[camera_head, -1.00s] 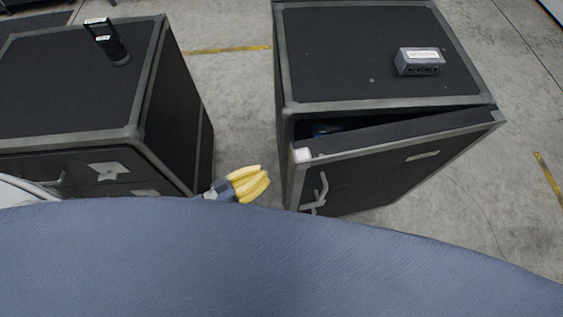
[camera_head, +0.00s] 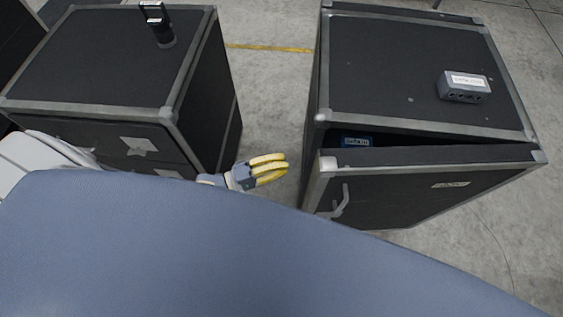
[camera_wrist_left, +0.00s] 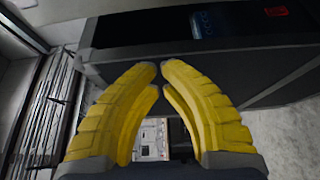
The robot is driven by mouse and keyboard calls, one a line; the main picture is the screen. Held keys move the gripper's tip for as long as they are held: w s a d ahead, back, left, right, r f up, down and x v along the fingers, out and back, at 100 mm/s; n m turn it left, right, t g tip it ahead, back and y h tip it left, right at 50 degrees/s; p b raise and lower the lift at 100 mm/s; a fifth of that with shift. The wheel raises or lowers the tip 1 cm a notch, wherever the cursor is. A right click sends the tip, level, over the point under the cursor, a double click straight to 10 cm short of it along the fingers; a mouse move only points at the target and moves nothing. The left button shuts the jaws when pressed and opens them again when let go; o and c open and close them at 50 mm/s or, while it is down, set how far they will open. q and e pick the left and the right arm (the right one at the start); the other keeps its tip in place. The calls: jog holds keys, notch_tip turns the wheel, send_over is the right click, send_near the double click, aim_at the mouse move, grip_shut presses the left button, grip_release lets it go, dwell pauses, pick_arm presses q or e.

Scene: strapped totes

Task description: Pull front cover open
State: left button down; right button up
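The front cover (camera_head: 405,195) of the right dark cabinet (camera_head: 425,75) stands ajar. A dark gap runs along its top edge, and a metal handle (camera_head: 341,201) sits at its left side. A blue label (camera_head: 357,141) shows inside the gap. My left gripper (camera_head: 286,165), with yellow fingers, is left of the cover and apart from it in the head view. In the left wrist view its fingertips (camera_wrist_left: 161,67) nearly meet, with nothing seen held, in front of a grey-edged panel and a dark opening. My right gripper is not in view.
A second dark cabinet (camera_head: 110,60) stands at the left, with a black device (camera_head: 160,28) on top. A small grey box (camera_head: 464,87) lies on the right cabinet. Bare concrete floor (camera_head: 270,90) lies between the cabinets. A blue-grey surface covers the lower foreground.

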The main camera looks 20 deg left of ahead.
pick_arm(q)
jog(key=w+d, duration=0.1)
jog(key=d, duration=0.6)
jog(key=shift+w, duration=0.15)
dwell(0.5)
